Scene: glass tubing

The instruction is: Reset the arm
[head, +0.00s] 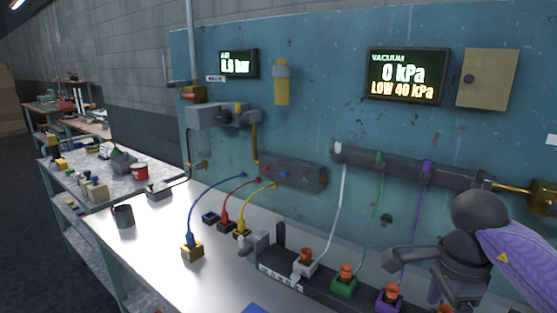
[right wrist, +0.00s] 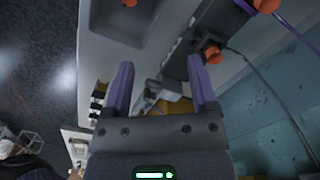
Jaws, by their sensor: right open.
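My right arm (head: 520,258), with a purple cover, comes in from the right edge in the head view. Its gripper sits low, in front of the black rack at the bench's right end; its fingertips are hard to make out there. In the right wrist view my right gripper (right wrist: 162,82) shows two purple fingers wide apart and nothing held between them. Beyond the fingers lie a grey fitting and a yellow part (right wrist: 180,106), apart from the jaws. My left gripper is in neither view.
The black rack holds white, green (head: 344,287) and purple (head: 389,299) blocks with orange tops. A blue wall panel (head: 330,115) with a vacuum display (head: 408,75) stands behind. Tubes hang from a grey manifold (head: 400,168).

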